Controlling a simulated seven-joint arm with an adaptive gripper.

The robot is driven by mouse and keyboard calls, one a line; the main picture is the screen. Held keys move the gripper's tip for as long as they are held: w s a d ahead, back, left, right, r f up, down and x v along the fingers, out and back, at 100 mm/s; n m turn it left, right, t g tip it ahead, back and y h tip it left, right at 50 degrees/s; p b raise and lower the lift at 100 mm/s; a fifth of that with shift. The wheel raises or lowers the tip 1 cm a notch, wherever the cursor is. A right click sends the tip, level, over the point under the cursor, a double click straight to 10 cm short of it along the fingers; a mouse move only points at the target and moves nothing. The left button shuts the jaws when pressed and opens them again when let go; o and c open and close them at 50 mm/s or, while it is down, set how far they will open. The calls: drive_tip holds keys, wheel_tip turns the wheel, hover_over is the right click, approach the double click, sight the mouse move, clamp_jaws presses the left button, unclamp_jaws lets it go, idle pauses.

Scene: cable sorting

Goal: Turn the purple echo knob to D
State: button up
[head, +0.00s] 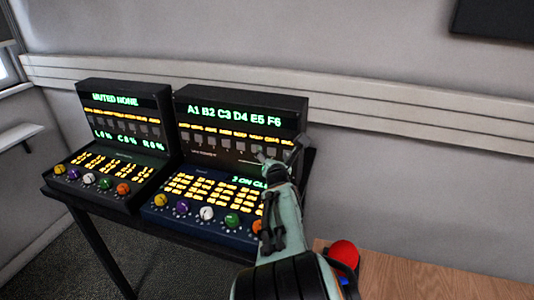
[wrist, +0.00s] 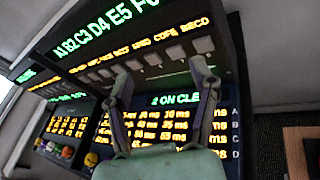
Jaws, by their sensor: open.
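A purple knob (head: 182,207) sits second from the left in the knob row of the right console (head: 212,228). A similar purple knob (head: 73,174) is on the left console (head: 125,200). The pictures do not clearly show which one is the echo knob. My gripper (head: 270,158) is in front of the right console's upright panel, above and right of its purple knob. In the wrist view my gripper (wrist: 161,78) has its two fingers spread with nothing between them. Lit "ms" rows there carry the letters A to D (wrist: 235,132) at the right. The right console's purple knob is not visible there.
Yellow (head: 161,200), white (head: 207,213), green (head: 232,220) and orange (head: 257,226) knobs share the right console's row. My arm crosses that console's right side. A wooden surface (head: 430,277) and a red round object (head: 343,252) lie at the lower right.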

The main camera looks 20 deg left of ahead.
drive_tip(key=s+a+f+n+g+y, duration=0.1)
drive_tip(key=s+a+f+n+g, duration=0.2)
drive_tip(key=a+f, duration=0.45)
drive_tip(key=n+y, duration=0.2)
drive_tip(key=n, duration=0.1)
approach(183, 206)
drive_tip(key=shift+g, duration=0.4)
drive_tip(key=x, duration=0.4)
drive_tip(key=shift+w+r, duration=0.25)
drive_tip(key=shift+w, duration=0.1)
drive_tip(key=x, duration=0.5)
drive_tip(key=shift+a+f, duration=0.1)
drive_tip(key=shift+a, duration=0.05)
drive_tip(key=shift+w+a+f, duration=0.25)
drive_tip(key=shift+w+a, duration=0.05)
drive_tip(key=shift+w, duration=0.2)
clamp_jaws()
